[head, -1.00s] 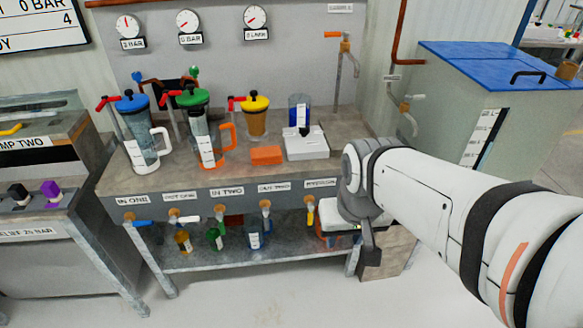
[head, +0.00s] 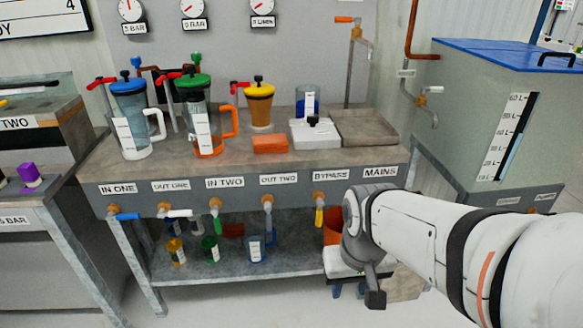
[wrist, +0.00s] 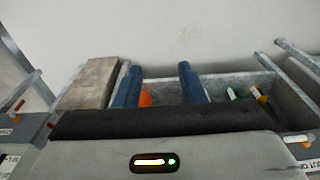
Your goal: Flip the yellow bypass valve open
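The yellow bypass valve handle (head: 319,217) hangs straight down from its brass fitting on the bench front, under the BYPASS label (head: 331,174) in the head view. My gripper (head: 350,291) is below and to the right of that handle, apart from it, with its two blue fingers pointing down. In the wrist view my gripper (wrist: 159,84) has its blue fingers spread apart with nothing held between them. I cannot make out the bypass handle for certain in the wrist view.
Neighbouring valves carry a blue handle (head: 128,216) and a white handle (head: 180,213) turned sideways, and a green handle (head: 215,225) hanging down. An orange bucket (head: 332,227) stands behind my gripper. Bottles stand on the lower shelf (head: 200,271). The floor in front is clear.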

